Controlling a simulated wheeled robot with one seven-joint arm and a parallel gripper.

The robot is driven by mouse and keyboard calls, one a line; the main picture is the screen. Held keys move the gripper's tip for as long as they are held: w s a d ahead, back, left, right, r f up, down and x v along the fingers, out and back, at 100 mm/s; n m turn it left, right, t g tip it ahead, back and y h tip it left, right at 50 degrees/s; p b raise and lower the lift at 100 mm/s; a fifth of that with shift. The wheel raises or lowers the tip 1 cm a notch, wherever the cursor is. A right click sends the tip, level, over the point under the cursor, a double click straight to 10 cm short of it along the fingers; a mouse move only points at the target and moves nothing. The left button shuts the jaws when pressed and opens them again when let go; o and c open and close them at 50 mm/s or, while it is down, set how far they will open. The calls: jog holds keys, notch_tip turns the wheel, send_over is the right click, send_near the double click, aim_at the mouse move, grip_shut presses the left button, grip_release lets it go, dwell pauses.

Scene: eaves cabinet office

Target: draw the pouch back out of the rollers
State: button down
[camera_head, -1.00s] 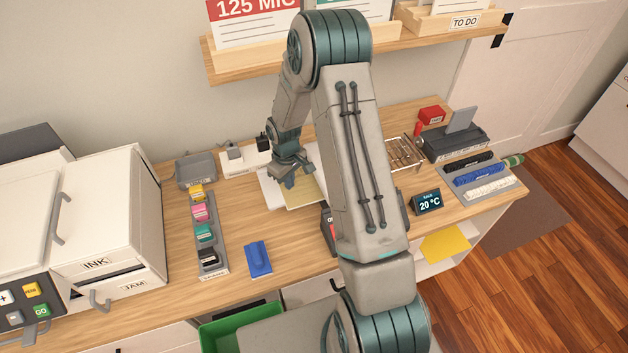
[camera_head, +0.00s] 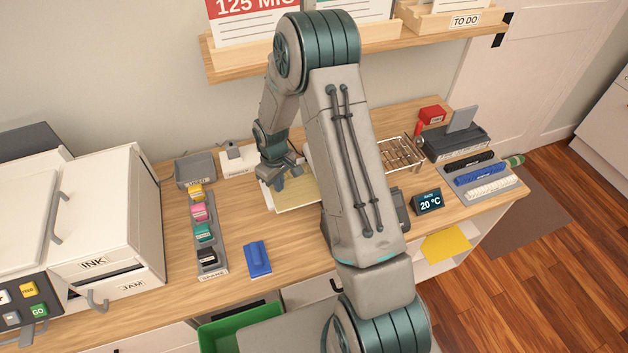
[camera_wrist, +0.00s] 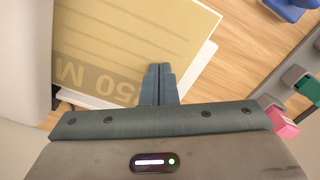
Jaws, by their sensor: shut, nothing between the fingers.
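A tan, lined sheet marked "50 M", seemingly the pouch (camera_wrist: 125,45), lies over a white sheet or tray (camera_wrist: 192,72) in the wrist view. In the head view the pouch (camera_head: 300,192) shows as a cream patch left of my forearm. My gripper (camera_wrist: 158,72) is shut and empty, its fingertips over or at the pouch's edge; I cannot tell whether they touch it. In the head view my gripper (camera_head: 277,184) is at the pouch's left end. A pale housing (camera_wrist: 25,60) borders the pouch in the wrist view. The rollers are not visible; my arm hides much there.
A rack of coloured blocks (camera_head: 204,240) and a blue block (camera_head: 258,260) stand to the left on the desk (camera_head: 300,245). A grey tray (camera_head: 195,172) is behind them. A wire rack (camera_head: 400,153) and temperature display (camera_head: 428,202) are right of my arm. A shelf (camera_head: 380,45) hangs above.

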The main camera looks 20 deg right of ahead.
jog(key=shift+s+a+f+b, duration=0.15)
jog(key=shift+a+b, duration=0.45)
jog(key=shift+a, duration=1.8)
jog(key=shift+a, duration=0.1)
jog(key=r, duration=0.2)
notch_tip(320, 180, up, 5)
jog(key=p, duration=0.4)
send_over(263, 189)
jog(key=s, duration=0.2)
jog(key=shift+s+a+r, duration=0.1)
jog(key=shift+a, duration=0.1)
